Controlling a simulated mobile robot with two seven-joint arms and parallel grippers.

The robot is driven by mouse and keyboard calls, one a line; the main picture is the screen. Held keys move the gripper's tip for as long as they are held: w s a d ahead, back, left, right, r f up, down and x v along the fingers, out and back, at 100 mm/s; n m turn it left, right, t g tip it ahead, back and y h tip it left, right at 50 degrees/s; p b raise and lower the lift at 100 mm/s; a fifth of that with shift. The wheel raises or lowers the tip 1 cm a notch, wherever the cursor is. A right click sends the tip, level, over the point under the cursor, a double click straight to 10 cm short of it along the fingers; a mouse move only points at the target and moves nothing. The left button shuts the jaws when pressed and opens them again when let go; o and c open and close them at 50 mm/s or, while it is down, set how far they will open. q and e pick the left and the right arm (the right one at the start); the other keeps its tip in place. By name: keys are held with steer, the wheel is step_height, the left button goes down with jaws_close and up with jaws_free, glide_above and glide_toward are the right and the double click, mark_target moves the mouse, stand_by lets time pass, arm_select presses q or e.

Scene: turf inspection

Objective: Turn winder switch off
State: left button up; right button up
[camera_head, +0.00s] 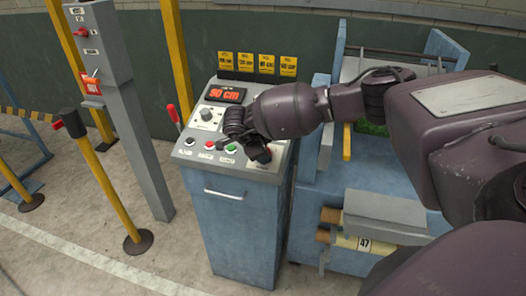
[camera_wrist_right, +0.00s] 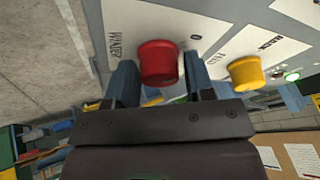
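The winder switch (camera_wrist_right: 158,62) is a red round knob on a plate marked WINDER, with a 0 mark beside it, in the right wrist view. My right gripper (camera_wrist_right: 160,78) has one finger on each side of this knob. The fingers look open, with narrow gaps to the knob; I see no clear contact. In the head view my right gripper (camera_head: 250,148) is low over the right front of the control console (camera_head: 236,225), and it hides part of the panel there. My left gripper is not in view.
A yellow knob (camera_wrist_right: 245,73) sits close to the right finger in the wrist view. A grey post (camera_head: 142,140) with a switch box stands to the left; blue machinery stands right.

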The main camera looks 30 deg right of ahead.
steer(key=shift+o, duration=1.2)
steer(key=w+v, duration=0.1)
steer(key=v, duration=0.9)
steer(key=shift+s+a+r, duration=0.2)
steer(key=shift+s+r, duration=0.15)
steer(key=shift+s, duration=0.2)
